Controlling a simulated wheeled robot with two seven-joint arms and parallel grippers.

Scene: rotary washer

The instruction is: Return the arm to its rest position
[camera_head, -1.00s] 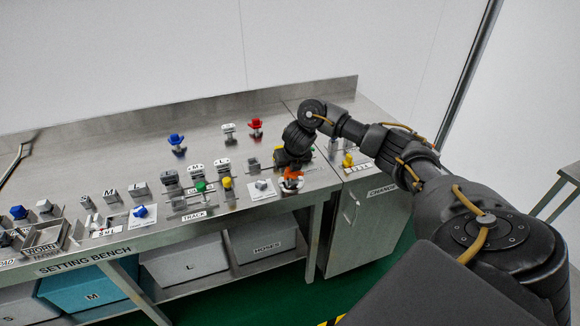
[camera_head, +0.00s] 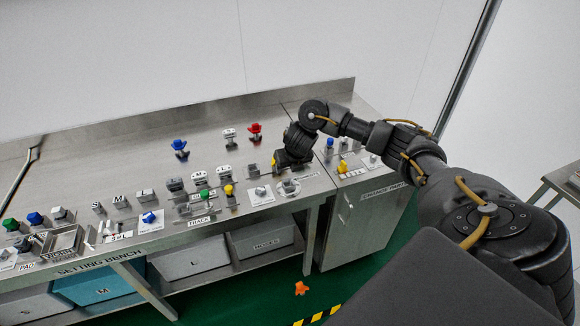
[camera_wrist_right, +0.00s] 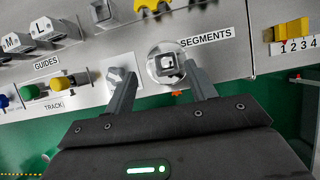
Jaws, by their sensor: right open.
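My right arm reaches in from the right in the head view, its dark wrist and gripper (camera_head: 286,166) above the right part of the bench. In the right wrist view the two fingers (camera_wrist_right: 160,67) are apart with nothing held between them. Beyond the tips is a round metal fixture (camera_wrist_right: 165,72) with a grey square post, next to the SEGMENTS label; it also shows in the head view (camera_head: 289,188). An orange piece (camera_head: 301,288) lies on the green floor in front of the bench. My left gripper is not in view.
The steel bench (camera_head: 110,155) carries several coloured knobs and small blocks. A yellow piece (camera_wrist_right: 152,7) stands close behind the fixture. Labelled bins, including a teal one (camera_head: 102,283), sit underneath. A cabinet (camera_head: 352,232) stands at the right end. The back-left bench top is clear.

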